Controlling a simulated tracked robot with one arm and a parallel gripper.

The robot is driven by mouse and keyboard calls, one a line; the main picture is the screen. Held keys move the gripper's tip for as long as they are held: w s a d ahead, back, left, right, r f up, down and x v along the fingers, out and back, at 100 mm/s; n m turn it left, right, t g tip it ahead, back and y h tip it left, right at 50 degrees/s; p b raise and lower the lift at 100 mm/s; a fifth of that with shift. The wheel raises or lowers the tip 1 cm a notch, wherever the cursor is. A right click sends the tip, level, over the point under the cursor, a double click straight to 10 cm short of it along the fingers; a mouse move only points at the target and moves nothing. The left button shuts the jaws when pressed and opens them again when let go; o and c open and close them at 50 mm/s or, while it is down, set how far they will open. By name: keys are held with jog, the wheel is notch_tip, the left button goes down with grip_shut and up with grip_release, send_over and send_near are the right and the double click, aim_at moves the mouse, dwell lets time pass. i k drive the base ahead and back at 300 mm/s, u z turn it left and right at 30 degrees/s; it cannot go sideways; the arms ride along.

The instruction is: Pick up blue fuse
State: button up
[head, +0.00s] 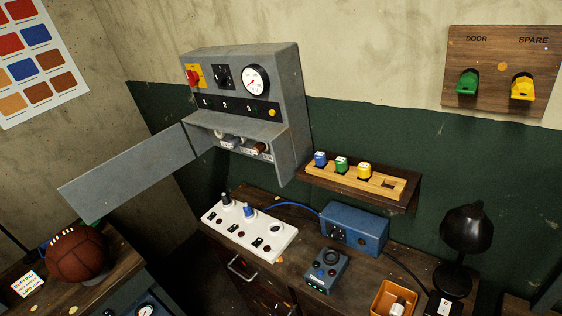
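Two small blue-capped pieces show, and I cannot tell which is the blue fuse. One blue-capped piece (320,159) stands in the left end of a wooden rack (399,187) on a wall shelf, beside a green-capped piece (341,164) and a yellow-capped piece (364,171). The other blue-capped piece (249,211) stands upright on a white panel (270,247) on the bench, right of a dark-capped piece (227,200). My gripper is not in view.
A grey control box (290,90) hangs on the wall, its flap (130,172) open leftward. A blue box (355,228), a small button box (327,270), an orange tray (378,298) and a black lamp (467,228) crowd the bench. A leather ball (78,255) sits lower left.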

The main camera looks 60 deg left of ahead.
aim_at(320, 156)
jog(key=u, duration=1.2)
